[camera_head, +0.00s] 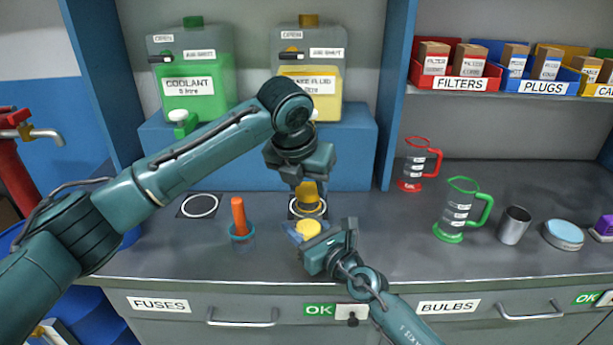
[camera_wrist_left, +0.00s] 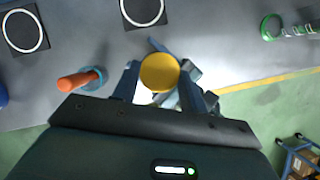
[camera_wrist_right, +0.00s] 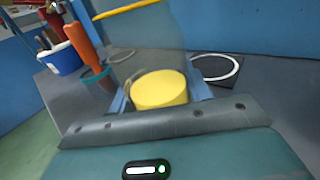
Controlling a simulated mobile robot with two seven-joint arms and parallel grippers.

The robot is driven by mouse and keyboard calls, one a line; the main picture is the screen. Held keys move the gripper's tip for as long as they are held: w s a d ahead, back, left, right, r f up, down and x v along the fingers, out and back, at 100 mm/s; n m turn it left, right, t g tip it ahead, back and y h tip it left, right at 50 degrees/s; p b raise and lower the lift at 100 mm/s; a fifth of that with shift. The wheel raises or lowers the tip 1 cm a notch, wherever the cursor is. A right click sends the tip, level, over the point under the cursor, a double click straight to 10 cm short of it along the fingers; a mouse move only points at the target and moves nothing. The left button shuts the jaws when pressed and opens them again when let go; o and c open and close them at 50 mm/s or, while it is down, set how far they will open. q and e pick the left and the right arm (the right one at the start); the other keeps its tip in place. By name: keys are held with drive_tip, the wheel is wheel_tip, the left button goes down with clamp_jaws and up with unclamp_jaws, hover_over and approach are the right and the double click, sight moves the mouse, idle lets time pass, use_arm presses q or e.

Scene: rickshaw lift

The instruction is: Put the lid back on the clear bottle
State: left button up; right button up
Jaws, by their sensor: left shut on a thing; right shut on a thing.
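My left gripper (camera_head: 307,182) comes down from above, shut on the yellow lid (camera_head: 309,193). In the left wrist view a round yellow disc, seemingly the lid (camera_wrist_left: 160,72), sits between the fingers. My right gripper (camera_head: 306,239) is lower and shut on the clear bottle (camera_wrist_right: 150,45). The bottle shows see-through walls with yellow contents (camera_wrist_right: 160,88) between the fingers, and a yellow edge at its top. In the head view the lid is right above the bottle's mouth. I cannot tell whether they touch.
An orange-handled tool in a blue holder (camera_head: 240,220) stands left of the bottle. A dark mat with a white ring (camera_head: 199,206) lies further left. Red (camera_head: 413,168) and green (camera_head: 456,210) jugs and a metal cup (camera_head: 514,225) stand right. Coolant and yellow fluid tanks stand behind.

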use_arm(q)
drive_tip(key=shift+f, duration=0.7)
idle(0.5)
drive_tip(key=shift+w+a+m+g+h, duration=0.15)
drive_tip(key=shift+m+g+h, duration=0.25)
drive_tip(key=shift+m, duration=1.2)
drive_tip(key=o, duration=1)
drive_tip(key=shift+c, duration=0.2)
drive_tip(key=shift+r, duration=2.25)
drive_tip(key=shift+c, duration=0.4)
